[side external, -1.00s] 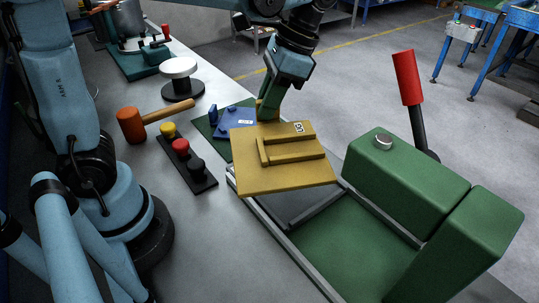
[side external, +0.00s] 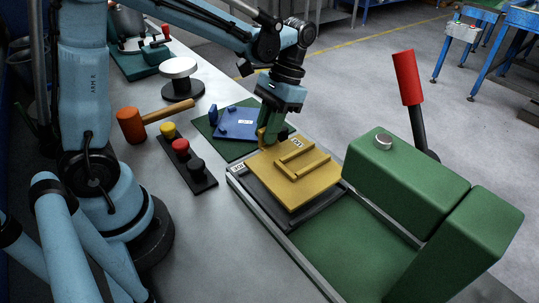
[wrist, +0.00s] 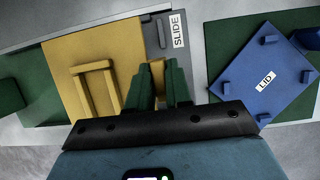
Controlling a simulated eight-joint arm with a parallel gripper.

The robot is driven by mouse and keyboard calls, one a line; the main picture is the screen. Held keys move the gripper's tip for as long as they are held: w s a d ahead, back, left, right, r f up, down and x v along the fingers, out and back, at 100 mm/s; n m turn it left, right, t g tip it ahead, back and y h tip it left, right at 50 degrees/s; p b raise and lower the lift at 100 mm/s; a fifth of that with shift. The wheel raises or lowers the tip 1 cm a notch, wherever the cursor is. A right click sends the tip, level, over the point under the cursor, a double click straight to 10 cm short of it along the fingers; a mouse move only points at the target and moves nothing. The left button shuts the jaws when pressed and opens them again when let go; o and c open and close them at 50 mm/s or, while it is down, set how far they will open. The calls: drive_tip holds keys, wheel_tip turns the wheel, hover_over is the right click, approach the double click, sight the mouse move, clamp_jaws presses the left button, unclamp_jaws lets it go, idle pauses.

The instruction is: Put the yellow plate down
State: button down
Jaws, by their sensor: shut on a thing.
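My gripper (side external: 266,143) is shut on the plate's far-left edge, at a yellow tab. In the wrist view, the yellow plate (wrist: 118,38) is left of my green fingers (wrist: 158,88), and the slide (wrist: 157,50) with its white label shows beside it. The fingers hide part of the tab.
A blue plate marked LID (side external: 238,124) lies on a green mat (side external: 207,126) just behind my gripper. The green press body (side external: 405,180) and its red-handled lever (side external: 407,78) stand to the right. A button strip (side external: 186,160) and an orange mallet (side external: 131,125) are at left.

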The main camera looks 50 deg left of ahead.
drive_tip(key=shift+f, duration=2)
drive_tip(key=c, duration=1)
unclamp_jaws()
drive_tip(key=shift+c, duration=0.2)
drive_tip(key=v, duration=1.2)
drive_tip(key=s+t, duration=0.2)
drive_tip(key=t, duration=0.1)
drive_tip(key=s+t, duration=0.2)
drive_tip(key=t, duration=0.1)
drive_tip(key=s+f+t, duration=0.1)
drive_tip(key=s+t, duration=0.1)
drive_tip(key=t, duration=0.1)
drive_tip(key=shift+s+f, duration=0.1)
drive_tip(key=shift+s, duration=0.25)
drive_tip(key=shift+s+f+t, duration=0.3)
drive_tip(key=shift+f+t, duration=0.1)
drive_tip(key=shift+t, duration=0.3)
drive_tip(key=shift+s+f+t, duration=0.3)
drive_tip(key=shift+f+t, duration=0.05)
drive_tip(key=shift+t, duration=0.35)
